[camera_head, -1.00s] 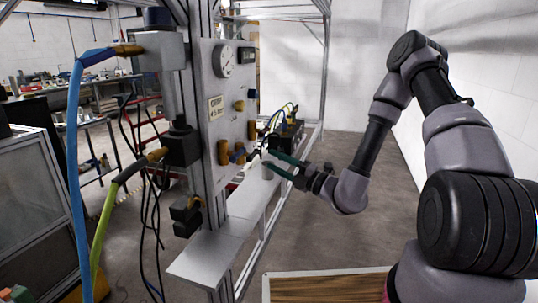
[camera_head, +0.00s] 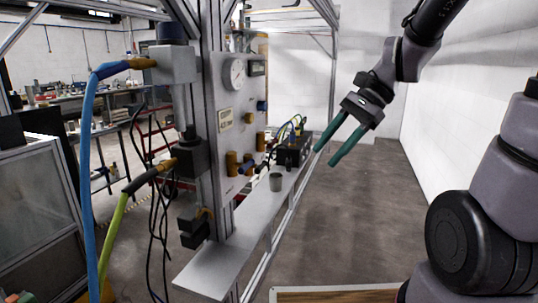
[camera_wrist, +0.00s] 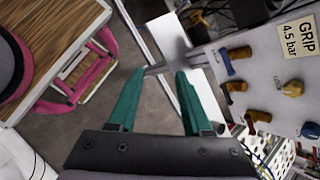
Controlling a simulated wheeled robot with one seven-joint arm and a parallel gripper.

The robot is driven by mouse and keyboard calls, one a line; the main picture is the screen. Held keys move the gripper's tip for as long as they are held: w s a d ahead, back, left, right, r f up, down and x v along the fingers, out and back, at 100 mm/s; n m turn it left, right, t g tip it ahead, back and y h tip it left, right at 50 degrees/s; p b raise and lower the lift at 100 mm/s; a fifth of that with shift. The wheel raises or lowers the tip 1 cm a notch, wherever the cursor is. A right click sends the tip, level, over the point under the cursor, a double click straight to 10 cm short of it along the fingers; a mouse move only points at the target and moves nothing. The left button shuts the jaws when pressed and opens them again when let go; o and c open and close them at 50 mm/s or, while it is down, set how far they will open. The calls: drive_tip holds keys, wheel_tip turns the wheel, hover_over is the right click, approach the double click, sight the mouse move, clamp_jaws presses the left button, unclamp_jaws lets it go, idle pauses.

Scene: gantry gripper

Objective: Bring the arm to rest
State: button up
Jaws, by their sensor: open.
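My gripper (camera_head: 325,157) is up in the air to the right of the metal shelf, its two green fingers apart and empty. It points down and to the left. In the wrist view the green fingers (camera_wrist: 160,72) are spread, with floor and shelf behind them. My arm is raised at the upper right, partly out of the frame.
A wooden tabletop (camera_head: 335,296) lies at the front. Open floor is right of the shelf.

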drive_tip(key=s+d+r+n+t+h, duration=0.1)
drive_tip(key=d+r+n+t+h, duration=0.4)
drive_tip(key=d+r, duration=0.5)
drive_tip(key=d+n+t, duration=0.1)
drive_tip(key=t, duration=0.1)
drive_tip(key=shift+d+r+t, duration=0.25)
drive_tip(key=shift+d+t, duration=0.15)
